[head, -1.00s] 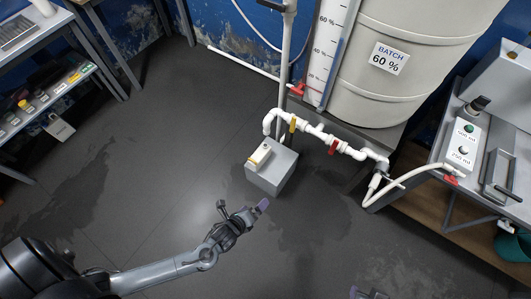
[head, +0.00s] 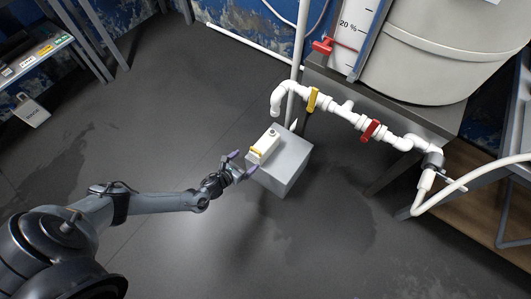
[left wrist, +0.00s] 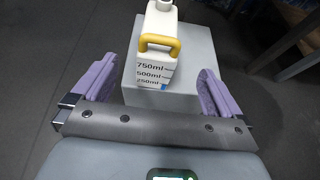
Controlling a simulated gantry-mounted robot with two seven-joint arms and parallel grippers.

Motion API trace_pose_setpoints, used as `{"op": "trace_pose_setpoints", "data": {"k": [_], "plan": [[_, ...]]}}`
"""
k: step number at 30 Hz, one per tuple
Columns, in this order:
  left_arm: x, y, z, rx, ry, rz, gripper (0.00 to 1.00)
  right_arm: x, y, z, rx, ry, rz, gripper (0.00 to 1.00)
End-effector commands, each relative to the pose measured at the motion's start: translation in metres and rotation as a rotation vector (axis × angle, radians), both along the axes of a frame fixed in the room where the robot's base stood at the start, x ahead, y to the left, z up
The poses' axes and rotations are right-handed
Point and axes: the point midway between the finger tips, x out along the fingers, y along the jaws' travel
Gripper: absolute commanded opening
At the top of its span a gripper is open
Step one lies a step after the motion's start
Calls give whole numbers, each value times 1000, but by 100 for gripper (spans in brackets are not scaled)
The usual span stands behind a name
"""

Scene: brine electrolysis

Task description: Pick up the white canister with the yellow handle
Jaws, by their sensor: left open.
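The white canister (head: 265,145) stands upright on a grey box (head: 287,172) in the head view. In the left wrist view the canister (left wrist: 157,62) shows volume marks, and its yellow handle (left wrist: 160,41) faces my gripper. My left gripper (head: 238,169) is open just left of the canister, apart from it. In the left wrist view its purple fingers (left wrist: 154,88) stand wide to either side, with the canister ahead and between them. My right gripper is not in view.
White pipework with a yellow valve (head: 312,99) and a red valve (head: 370,129) runs behind and right of the box. Its open spout (head: 275,111) hangs close above the canister. A large tank (head: 430,50) stands at the back right.

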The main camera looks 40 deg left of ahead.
Motion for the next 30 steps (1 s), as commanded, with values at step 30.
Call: {"op": "trace_pose_setpoints", "data": {"k": [30], "plan": [[90, -1, -36, -3, -13, 1, 100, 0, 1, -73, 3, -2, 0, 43]]}}
